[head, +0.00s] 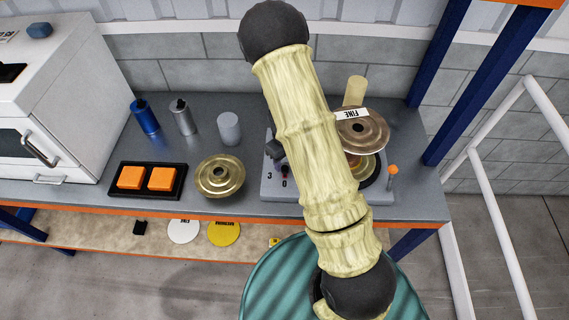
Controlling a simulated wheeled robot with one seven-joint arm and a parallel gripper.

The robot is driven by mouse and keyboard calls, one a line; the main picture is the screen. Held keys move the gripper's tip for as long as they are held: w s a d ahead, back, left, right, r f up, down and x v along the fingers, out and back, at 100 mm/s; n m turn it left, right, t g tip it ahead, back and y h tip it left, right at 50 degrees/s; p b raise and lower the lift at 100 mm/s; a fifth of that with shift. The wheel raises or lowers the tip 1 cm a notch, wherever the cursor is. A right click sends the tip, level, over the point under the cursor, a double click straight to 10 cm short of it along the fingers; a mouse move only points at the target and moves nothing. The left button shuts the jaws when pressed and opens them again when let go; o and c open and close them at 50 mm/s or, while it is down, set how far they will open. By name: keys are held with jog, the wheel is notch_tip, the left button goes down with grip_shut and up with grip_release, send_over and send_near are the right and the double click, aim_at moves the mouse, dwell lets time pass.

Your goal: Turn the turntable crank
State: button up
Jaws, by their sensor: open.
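The turntable unit is a grey box (285,187) with the marks 3 and 0 on its left part, at the right half of the bench. A small upright post with an orange knob (393,170), which looks like the crank, stands at its right edge. A bronze spool (372,130) with a FINE label sits at the back of the unit. A second brass disc (367,167) shows below it, over a dark round plate. My pale arm crosses in front and hides the middle of the unit. My gripper does not show.
A loose brass spool (220,176), a black tray (148,194) with two orange pads, and blue, silver and grey cylinders stand left on the bench (100,197). A white machine (50,100) fills the far left. Blue posts and white rails bound the right.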

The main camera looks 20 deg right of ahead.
jog(key=shift+f, duration=1.75)
grip_shut()
jog(key=shift+d+n, duration=0.1)
jog(key=shift+n, duration=0.2)
